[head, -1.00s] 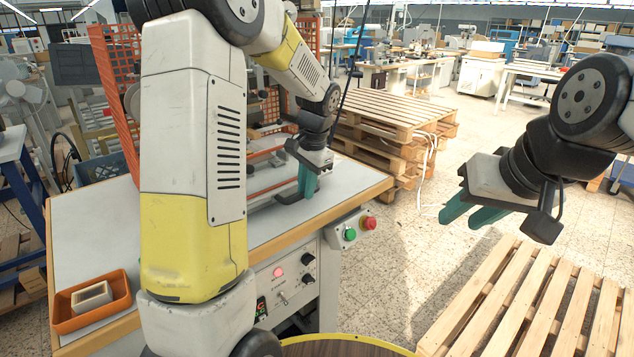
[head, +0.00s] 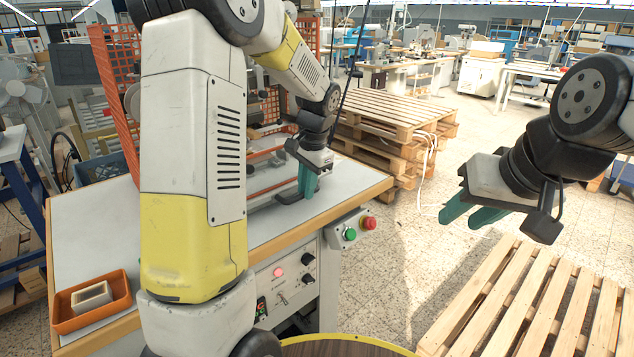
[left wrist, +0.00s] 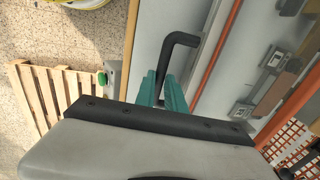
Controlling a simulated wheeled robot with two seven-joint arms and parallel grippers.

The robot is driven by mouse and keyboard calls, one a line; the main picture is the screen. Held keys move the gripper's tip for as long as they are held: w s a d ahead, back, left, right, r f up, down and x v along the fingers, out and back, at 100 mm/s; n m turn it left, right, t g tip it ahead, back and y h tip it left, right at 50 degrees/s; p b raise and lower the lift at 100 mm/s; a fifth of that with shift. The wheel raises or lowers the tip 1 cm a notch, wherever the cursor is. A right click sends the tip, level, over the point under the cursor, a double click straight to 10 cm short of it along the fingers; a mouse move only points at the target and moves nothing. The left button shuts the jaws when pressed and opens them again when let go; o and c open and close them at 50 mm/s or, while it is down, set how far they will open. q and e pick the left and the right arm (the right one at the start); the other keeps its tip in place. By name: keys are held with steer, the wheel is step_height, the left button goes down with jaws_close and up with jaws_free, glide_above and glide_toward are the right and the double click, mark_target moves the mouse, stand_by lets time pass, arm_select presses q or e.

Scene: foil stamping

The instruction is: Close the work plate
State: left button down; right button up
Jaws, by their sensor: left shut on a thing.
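My left gripper (head: 308,182) is over the front right part of the machine table. Its teal fingers, also in the left wrist view (left wrist: 163,88), are shut on a black bent handle (left wrist: 181,42). The handle's lower end (head: 290,197) shows beside the fingers in the head view. The work plate is partly hidden behind my left arm, and I cannot tell its exact outline. An orange rail (left wrist: 216,52) runs alongside the handle. My right gripper (head: 468,213) hangs empty over the floor at the right, its two teal fingers apart.
The grey machine table (head: 95,215) carries an orange tray (head: 122,290) with a light block at its front left. Green (head: 349,233) and red (head: 369,222) buttons sit on its right side. Stacked pallets (head: 390,120) stand behind; another pallet (head: 510,310) lies at the lower right.

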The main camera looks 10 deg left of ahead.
mark_target(283, 172)
stand_by(0.5)
arm_select(q)
steer(key=w+a, duration=0.4)
steer(key=a, duration=0.1)
steer(key=w+a, duration=0.2)
steer(key=shift+a, duration=0.2)
steer(key=shift+a+r, duration=0.15)
steer(key=shift+a, duration=0.05)
steer(key=shift+w, duration=0.1)
